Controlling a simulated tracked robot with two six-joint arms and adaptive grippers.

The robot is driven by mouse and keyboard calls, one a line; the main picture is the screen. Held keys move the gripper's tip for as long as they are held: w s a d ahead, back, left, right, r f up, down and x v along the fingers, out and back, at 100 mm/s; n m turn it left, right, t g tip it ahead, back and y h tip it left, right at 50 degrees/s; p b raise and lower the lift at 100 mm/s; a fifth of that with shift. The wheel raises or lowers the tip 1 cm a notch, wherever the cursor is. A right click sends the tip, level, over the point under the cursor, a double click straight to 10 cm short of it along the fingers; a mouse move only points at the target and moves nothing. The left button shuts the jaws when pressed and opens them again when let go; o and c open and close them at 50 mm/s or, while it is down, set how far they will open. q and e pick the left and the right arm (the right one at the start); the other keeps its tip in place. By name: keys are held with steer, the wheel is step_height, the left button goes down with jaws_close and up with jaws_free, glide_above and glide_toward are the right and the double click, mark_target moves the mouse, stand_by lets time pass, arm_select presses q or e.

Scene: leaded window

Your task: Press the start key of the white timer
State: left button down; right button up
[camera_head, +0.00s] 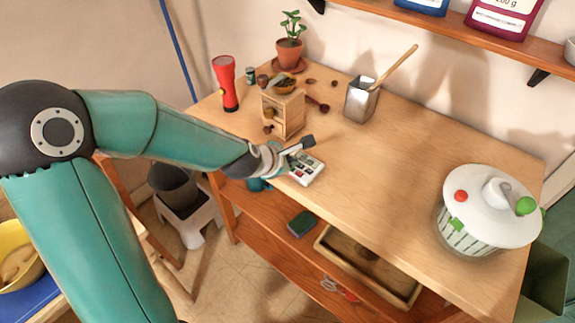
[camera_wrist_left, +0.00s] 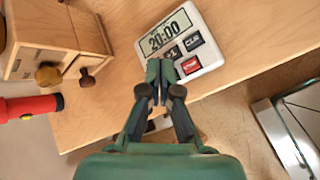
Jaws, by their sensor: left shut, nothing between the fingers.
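The white timer (camera_head: 306,170) lies on the wooden table near its left front edge. In the left wrist view the timer (camera_wrist_left: 205,22) has a display reading 20:00, dark keys, one of them marked CLR, and a red key (camera_wrist_left: 191,66) at its lower right corner. My left gripper (camera_head: 303,145) is shut and empty at the timer. In the left wrist view its fingertips (camera_wrist_left: 159,76) overlap the timer's lower left corner and hide part of the key area. I cannot tell whether they touch it. My right gripper is not in view.
A wooden grinder box (camera_head: 284,113) stands behind the timer, with a red flashlight (camera_head: 226,83) to its left. A metal pot (camera_head: 361,100) with a wooden spoon is farther back. A white-lidded drum (camera_head: 483,207) stands at the right. The table's middle is clear.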

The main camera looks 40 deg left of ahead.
arm_select(q)
steer(key=shift+f, duration=0.25)
steer(key=shift+r, duration=0.15)
stand_by(0.3)
steer(key=shift+r+p, duration=0.45)
steer(key=shift+r, duration=0.2)
step_height(320, 180, up, 5)
steer(key=p, duration=0.4)
steer(key=shift+p, duration=0.4)
stand_by(0.4)
